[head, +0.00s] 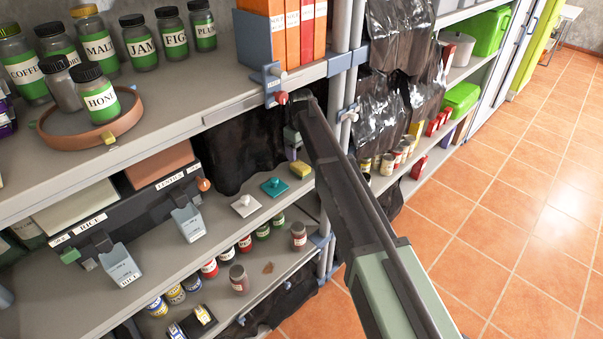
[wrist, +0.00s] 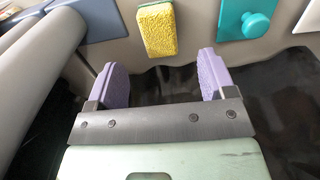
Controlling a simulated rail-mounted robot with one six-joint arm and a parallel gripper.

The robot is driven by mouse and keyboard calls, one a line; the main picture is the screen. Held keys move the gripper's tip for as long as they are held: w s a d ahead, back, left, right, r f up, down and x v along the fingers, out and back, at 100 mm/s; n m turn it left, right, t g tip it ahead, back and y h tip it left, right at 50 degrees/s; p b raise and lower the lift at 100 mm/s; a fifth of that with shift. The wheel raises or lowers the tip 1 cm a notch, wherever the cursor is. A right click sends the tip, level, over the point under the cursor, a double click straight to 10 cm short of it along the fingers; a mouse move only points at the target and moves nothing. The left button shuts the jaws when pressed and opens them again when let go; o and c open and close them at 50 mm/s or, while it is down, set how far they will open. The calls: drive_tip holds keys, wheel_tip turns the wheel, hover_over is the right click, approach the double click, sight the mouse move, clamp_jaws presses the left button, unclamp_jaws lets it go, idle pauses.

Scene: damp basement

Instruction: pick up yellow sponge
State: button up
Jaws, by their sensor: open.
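The yellow sponge (head: 300,170) lies on the middle shelf, near its right end, with a green layer showing along its edge. In the wrist view the sponge (wrist: 157,30) is at the top, ahead of and between the fingers, and apart from them. My gripper (wrist: 163,78) is open and empty, with two purple finger pads spread apart. In the head view my gripper (head: 291,150) is seen only in part beside the sponge, and my arm hides some of the area.
A teal square with a knob (head: 273,187) and a white one (head: 245,205) lie left of the sponge. Cans stand on the shelf below. A metal post (head: 334,140) and dark plastic sheeting (head: 235,150) are close by. The tiled floor at right is clear.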

sight(301, 166)
wheel_tip(301, 166, down, 8)
drive_tip(key=b, duration=0.6)
drive_tip(key=shift+d+f+b, duration=0.15)
drive_tip(key=shift+b, duration=0.15)
drive_tip(key=shift+s+r, duration=0.1)
drive_tip(key=shift+r, duration=0.15)
drive_tip(key=shift+c, duration=0.2)
drive_tip(key=c, duration=0.9)
